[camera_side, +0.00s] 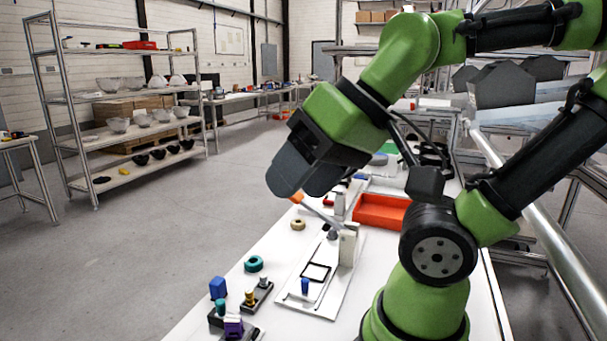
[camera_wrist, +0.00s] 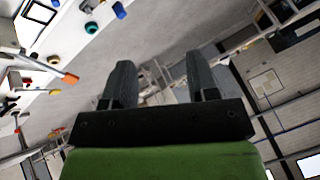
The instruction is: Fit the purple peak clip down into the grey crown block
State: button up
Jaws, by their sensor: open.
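The purple peak clip (camera_side: 233,326) is a small purple piece on a dark base at the front left of the table in the side view, near the picture's lower edge. A light grey upright block (camera_side: 348,249) stands on the white plate right of the table's middle; I cannot tell for certain that it is the grey crown block. My gripper (camera_side: 303,182) is in the air above the table, well beyond the clip. In the wrist view my gripper (camera_wrist: 158,75) has its two fingers spread with nothing between them. I cannot pick out the clip in the wrist view.
The white plate (camera_side: 329,298) holds a black square frame and a blue peg (camera_side: 305,286). A teal ring (camera_side: 254,264), a tan ring (camera_side: 298,224) and a blue block (camera_side: 217,288) lie on the table. A red tray (camera_side: 381,211) is behind. An orange-tipped rod (camera_side: 318,211) slants below my gripper.

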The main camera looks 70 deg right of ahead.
jog(key=shift+o, duration=0.5)
jog(key=n+g+h, duration=0.2)
jog(key=n+g, duration=0.5)
jog(key=n, duration=1.9)
send_over(232, 318)
notch_tip(232, 318, down, 21)
jog(key=shift+f, duration=2.95)
jog(key=c, duration=1.1)
